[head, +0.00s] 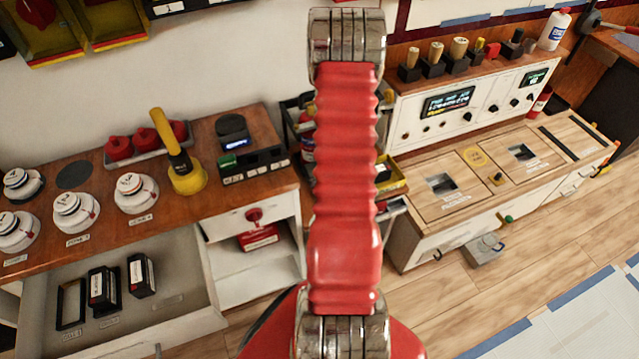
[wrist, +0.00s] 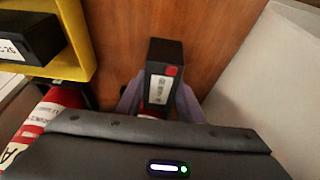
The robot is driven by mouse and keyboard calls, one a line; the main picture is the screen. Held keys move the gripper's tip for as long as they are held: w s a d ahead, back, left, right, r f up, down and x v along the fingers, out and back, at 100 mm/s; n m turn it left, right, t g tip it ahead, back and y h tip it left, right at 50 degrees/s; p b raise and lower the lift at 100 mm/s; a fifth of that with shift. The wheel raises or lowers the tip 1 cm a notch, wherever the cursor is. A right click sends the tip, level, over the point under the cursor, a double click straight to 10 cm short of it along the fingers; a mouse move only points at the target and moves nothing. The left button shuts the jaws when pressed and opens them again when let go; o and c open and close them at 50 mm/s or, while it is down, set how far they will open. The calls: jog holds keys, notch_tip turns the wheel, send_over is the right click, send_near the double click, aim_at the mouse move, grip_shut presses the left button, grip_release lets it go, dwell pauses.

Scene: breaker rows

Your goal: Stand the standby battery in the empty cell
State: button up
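In the wrist view a black battery (wrist: 163,58) with a white label and a red dot is between the fingers of my gripper (wrist: 162,92). The fingers appear to press on both its sides; its label is too small to read. In the head view my gripper and this battery are hidden behind my red arm. An empty black frame, seemingly the empty cell (head: 70,304), sits in the open drawer (head: 180,318) at lower left. Two labelled black batteries stand beside it, one nearer (head: 102,289) and one to its right (head: 140,275).
White round canisters (head: 75,211), a yellow-handled tool (head: 187,178) and a black slotted block (head: 252,165) stand on the left bench. In the wrist view, a yellow bin (wrist: 80,35) holds another black battery (wrist: 25,38), above a red bottle (wrist: 52,112). A white console (head: 460,105) is at right.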

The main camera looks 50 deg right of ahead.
grip_shut()
jog(key=shift+r, duration=0.25)
dwell(0.3)
jog(key=shift+r, duration=5.05)
jog(key=shift+s, duration=0.1)
